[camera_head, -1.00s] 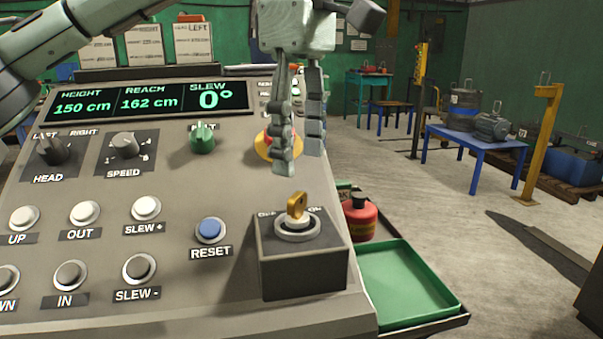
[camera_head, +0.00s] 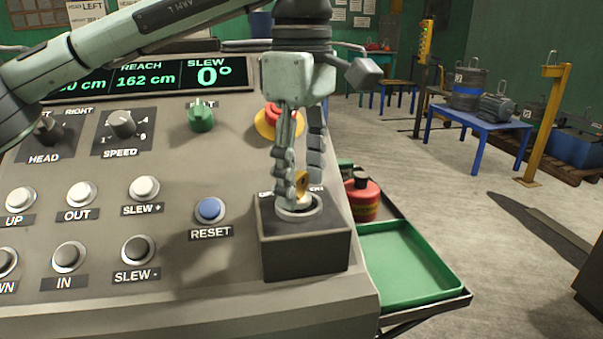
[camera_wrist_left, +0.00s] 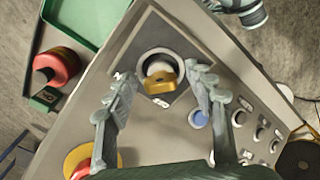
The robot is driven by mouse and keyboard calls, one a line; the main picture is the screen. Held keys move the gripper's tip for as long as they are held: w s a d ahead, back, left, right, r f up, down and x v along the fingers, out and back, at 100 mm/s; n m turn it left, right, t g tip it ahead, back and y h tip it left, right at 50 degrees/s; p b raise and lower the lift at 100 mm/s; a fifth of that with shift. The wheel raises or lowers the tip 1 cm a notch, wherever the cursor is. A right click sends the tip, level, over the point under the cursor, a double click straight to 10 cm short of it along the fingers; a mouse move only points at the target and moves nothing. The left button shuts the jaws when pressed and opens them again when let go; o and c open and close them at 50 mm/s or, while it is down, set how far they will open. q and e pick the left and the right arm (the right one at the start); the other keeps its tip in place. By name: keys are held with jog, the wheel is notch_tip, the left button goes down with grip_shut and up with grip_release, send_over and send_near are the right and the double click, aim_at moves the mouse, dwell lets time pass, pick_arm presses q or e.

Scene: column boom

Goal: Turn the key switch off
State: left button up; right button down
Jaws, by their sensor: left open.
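The key switch (camera_head: 306,232) is a dark box with a silver ring at the front right of the console. Its brass key (camera_head: 301,185) stands in the ring, partly hidden by a finger in the head view. My left gripper (camera_head: 301,178) points down over the key, its fingers on either side of it. In the left wrist view the key (camera_wrist_left: 160,82) shows between and just beyond the open fingers (camera_wrist_left: 164,84), with a gap on each side. My right gripper is in neither view now.
A red emergency button (camera_head: 272,115) on a yellow base is behind my left gripper. The blue reset button (camera_head: 210,209) is left of the switch box. A green tray (camera_head: 410,265) and a red can (camera_head: 363,200) are to its right.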

pick_arm(q)
jog(key=c, duration=1.1)
